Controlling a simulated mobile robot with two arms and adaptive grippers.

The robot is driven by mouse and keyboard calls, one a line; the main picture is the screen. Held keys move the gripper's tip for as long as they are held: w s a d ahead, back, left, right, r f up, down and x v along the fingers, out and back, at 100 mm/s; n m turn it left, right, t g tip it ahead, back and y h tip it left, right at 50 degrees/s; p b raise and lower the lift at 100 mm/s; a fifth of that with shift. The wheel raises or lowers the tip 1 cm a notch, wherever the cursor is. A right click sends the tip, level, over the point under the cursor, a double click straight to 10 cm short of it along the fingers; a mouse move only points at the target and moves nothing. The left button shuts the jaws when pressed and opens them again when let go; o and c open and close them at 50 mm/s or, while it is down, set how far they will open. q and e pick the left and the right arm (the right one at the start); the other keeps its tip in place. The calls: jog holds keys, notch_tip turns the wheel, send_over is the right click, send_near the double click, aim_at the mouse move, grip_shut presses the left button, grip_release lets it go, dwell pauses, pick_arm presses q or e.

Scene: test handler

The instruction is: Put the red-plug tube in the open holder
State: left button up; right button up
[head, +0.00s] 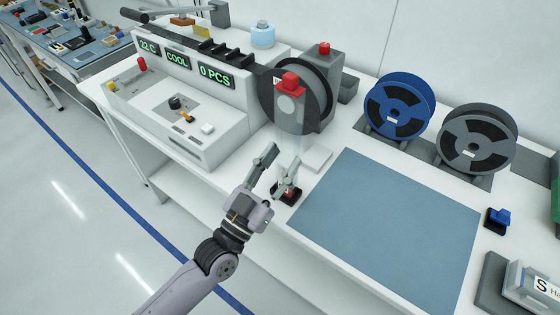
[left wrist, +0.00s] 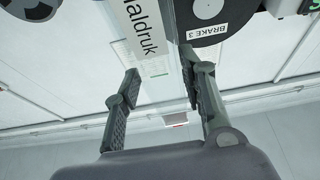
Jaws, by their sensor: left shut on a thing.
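My left gripper (head: 276,166) is at the front edge of the bench, left of the blue mat. It is shut on a clear, upright tube-like piece (head: 290,146), which is hard to make out between and behind its fingers. A red part (head: 290,193) shows low down, at a small black base by the fingertips; I cannot tell whether it is the plug, or whether the tube touches the base. In the left wrist view the two fingers (left wrist: 160,95) stand apart and the tube between them is not clear. I cannot tell which part is the open holder. My right gripper is not in view.
A blue reel (head: 399,106) and a grey reel (head: 477,138) stand at the back. The blue mat (head: 385,225) is bare.

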pick_arm(q)
jog(key=o, duration=1.2)
jog(key=shift+f, duration=0.1)
jog(key=shift+c, duration=0.2)
jog(key=b+v, duration=0.2)
jog(key=v, duration=0.9)
jog(key=a+f+n+g+y, duration=0.1)
jog(key=a+f+g+y, duration=0.3)
jog(key=f, duration=1.4)
jog(key=a+f+n+g+y, duration=0.15)
jog(key=a+f+y, duration=0.45)
jog(key=f, duration=1.2)
jog(key=s+a+f+n+g+y, duration=0.1)
jog(key=s+a+f+g, duration=0.2)
jog(key=s+f, duration=0.5)
jog(key=s+a+f+g+y, duration=0.1)
jog(key=s+a+f+g, duration=0.3)
jog(key=s+f, duration=0.45)
jog(key=s+f+n+g+y, duration=0.1)
jog(key=s+f+g, duration=0.3)
jog(key=s+f, duration=0.4)
jog(key=s, duration=0.6)
jog(key=shift+s+a+g, duration=0.25)
jog(key=shift+s+g, duration=0.1)
